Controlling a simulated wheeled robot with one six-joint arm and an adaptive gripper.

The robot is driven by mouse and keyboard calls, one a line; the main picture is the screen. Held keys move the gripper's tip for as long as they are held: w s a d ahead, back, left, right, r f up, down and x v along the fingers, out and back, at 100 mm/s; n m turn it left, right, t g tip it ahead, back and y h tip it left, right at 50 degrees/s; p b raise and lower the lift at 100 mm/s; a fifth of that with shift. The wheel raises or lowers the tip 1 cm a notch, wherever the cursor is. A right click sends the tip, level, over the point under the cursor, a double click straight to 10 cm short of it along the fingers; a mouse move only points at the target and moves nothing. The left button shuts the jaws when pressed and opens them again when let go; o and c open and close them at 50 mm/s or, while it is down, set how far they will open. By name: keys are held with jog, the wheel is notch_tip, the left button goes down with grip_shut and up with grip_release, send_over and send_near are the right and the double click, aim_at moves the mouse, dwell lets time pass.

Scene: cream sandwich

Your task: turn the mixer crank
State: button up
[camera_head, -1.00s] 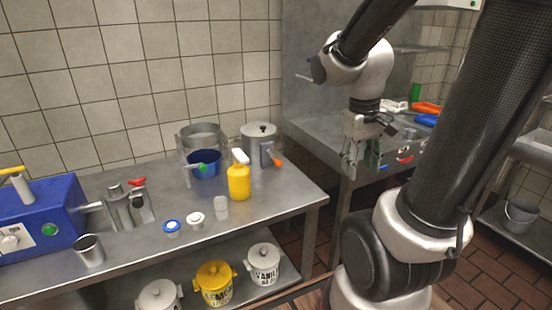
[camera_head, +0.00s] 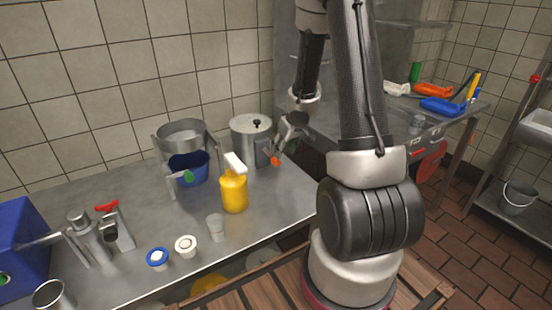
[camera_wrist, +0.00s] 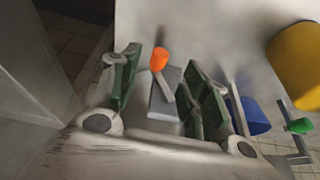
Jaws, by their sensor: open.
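A lidded steel canister (camera_head: 251,138) stands on the counter against the tiled wall. A grey block (camera_head: 263,152) on its side carries a short lever with an orange knob (camera_head: 275,160). My gripper (camera_head: 284,146) is at the canister's right, close to that knob. In the wrist view my gripper (camera_wrist: 160,72) has its green-padded fingers apart. The orange knob (camera_wrist: 160,58) and grey block (camera_wrist: 165,95) appear between them; contact cannot be told. A blue bowl (camera_head: 188,167) in a steel frame has a green knob (camera_head: 188,176). It also shows in the wrist view (camera_wrist: 250,115).
A yellow bottle (camera_head: 234,192) stands in front of the canister. A clear cup (camera_head: 215,227) and two small jars stand nearer the counter edge. A blue machine (camera_head: 20,245) is at far left. The counter (camera_head: 285,190) is bare right of the bottle.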

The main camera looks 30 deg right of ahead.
aim_at(272, 157)
jog(key=x, duration=0.7)
jog(key=shift+w+f, duration=0.25)
jog(key=shift+f, duration=0.05)
jog(key=shift+c, duration=0.3)
grip_shut()
